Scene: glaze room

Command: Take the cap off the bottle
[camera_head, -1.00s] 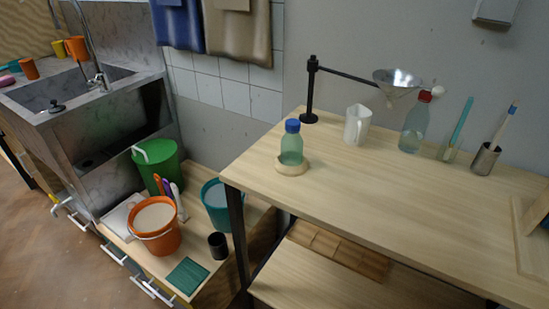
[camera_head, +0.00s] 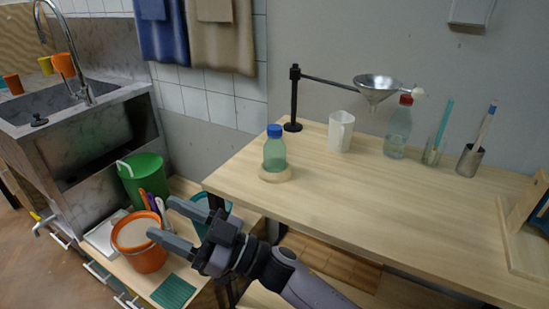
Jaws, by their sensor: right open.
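A green bottle (camera_head: 274,155) with a blue cap (camera_head: 274,131) stands upright on a round wooden coaster (camera_head: 288,174) near the table's left end. The cap sits on the bottle. My right gripper (camera_head: 161,219) is open and empty, with its fingers pointing left. In the picture it is below and left of the bottle, in front of the table's left end and apart from the bottle. A second, clear bluish bottle (camera_head: 398,134) with a red cap (camera_head: 406,99) stands farther back on the table. My left gripper is not in view.
The wooden table (camera_head: 370,210) is clear in its middle. A white jug (camera_head: 340,132), a funnel (camera_head: 376,88) on a black stand (camera_head: 294,98), and a metal cup (camera_head: 469,160) stand at the back. Orange (camera_head: 140,258) and green (camera_head: 143,178) buckets are low at left.

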